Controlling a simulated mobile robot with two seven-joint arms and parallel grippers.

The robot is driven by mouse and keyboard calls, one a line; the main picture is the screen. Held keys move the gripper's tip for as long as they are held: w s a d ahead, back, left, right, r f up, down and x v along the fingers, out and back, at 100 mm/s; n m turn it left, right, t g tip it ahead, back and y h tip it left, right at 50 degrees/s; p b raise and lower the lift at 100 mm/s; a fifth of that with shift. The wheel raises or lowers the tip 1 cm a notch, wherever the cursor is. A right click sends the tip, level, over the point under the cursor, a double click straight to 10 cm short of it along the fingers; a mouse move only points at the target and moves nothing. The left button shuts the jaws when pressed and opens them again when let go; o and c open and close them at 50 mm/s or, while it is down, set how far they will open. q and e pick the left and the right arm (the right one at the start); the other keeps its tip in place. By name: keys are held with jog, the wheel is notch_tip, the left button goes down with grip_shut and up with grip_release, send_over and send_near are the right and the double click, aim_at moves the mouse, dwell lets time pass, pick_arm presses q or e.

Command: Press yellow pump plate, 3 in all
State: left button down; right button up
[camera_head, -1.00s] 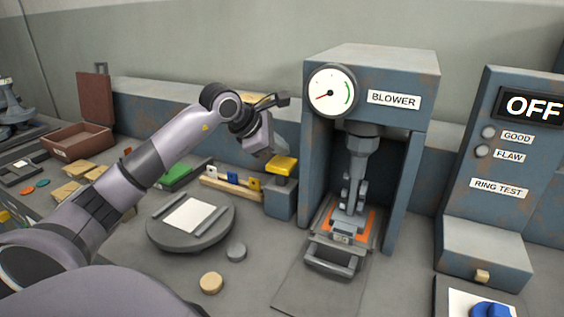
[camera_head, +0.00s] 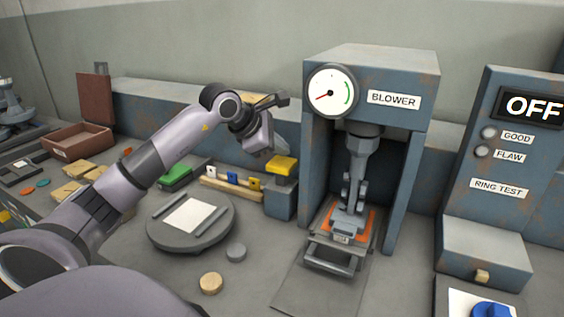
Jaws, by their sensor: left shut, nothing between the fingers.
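The yellow pump plate (camera_head: 283,165) sits on top of a small grey-blue block (camera_head: 281,199), just left of the blower (camera_head: 371,72). My left gripper (camera_head: 272,150) is shut and empty. In the picture its tip is just above and left of the yellow plate; I cannot tell whether it touches. The round gauge (camera_head: 331,92) on the blower has its red needle pointing to the lower left, away from the green band at the right. My right gripper is not in view.
A round grey turntable (camera_head: 158,232) with a white sheet stands left of the pump. A rack (camera_head: 226,187) with coloured tags is behind it. Two small discs lie in front. The ring test box (camera_head: 500,160) reading OFF stands at the right.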

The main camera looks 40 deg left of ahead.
aim_at(280, 164)
pick_arm(q)
jog(key=shift+f+b, duration=0.4)
jog(key=shift+f, duration=0.05)
jog(key=shift+f+b, duration=1.5)
jog(key=shift+f, duration=0.3)
dwell(1.4)
dwell(0.4)
jog(key=shift+r+p, duration=1.65)
jog(key=shift+r, duration=0.5)
notch_tip(280, 164, up, 5)
jog(key=p, duration=0.4)
jog(key=shift+r, duration=0.1)
dwell(1.1)
